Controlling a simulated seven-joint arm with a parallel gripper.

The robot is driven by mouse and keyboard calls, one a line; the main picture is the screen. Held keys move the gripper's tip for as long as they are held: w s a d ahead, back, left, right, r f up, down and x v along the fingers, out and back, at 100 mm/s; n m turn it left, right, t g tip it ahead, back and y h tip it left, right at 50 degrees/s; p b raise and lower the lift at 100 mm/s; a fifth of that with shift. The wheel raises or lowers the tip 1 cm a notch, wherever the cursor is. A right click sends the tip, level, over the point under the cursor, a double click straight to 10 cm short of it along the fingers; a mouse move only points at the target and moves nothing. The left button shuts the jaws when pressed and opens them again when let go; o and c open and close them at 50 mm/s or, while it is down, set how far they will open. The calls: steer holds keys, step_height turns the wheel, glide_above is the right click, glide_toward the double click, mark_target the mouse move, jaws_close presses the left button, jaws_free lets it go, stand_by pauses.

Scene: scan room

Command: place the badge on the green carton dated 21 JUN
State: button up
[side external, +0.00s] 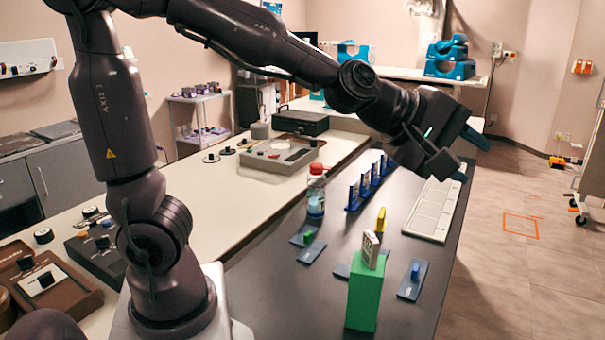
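A tall green carton (362,297) stands on the dark table at the front. A small pale upright piece (370,250) with a dark face is at its top; I cannot tell if it is the badge or a date label, and no date is readable. A smaller green block (308,237) lies on a blue pad to the left. Several white-and-dark cards stand in a blue rack (352,206) farther back; I cannot tell if one is the badge. My gripper (469,155) is high at the right, above and away from these things, its blue-tipped fingers apart with nothing visible between them.
A yellow block (381,220) stands behind the green carton and a blue block (415,270) sits on a pad to its right. A bottle with a red cap (316,190) stands left of the rack. A white segmented tray (433,209) lies along the table's right edge.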

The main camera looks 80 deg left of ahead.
steer(key=s+a+f+m+g+y, duration=0.1)
steer(key=s+a+f+m+g, duration=0.1)
steer(key=s+m, duration=0.6)
steer(key=s+a+f+m+g+y, duration=0.1)
steer(key=s+a+m+g, duration=0.3)
steer(key=s+m, duration=0.4)
steer(key=s+a, duration=0.1)
steer(key=s, duration=0.2)
steer(key=shift+s+a+f+y, duration=0.15)
steer(key=shift+a+f+y, duration=0.15)
steer(key=shift+f, duration=0.1)
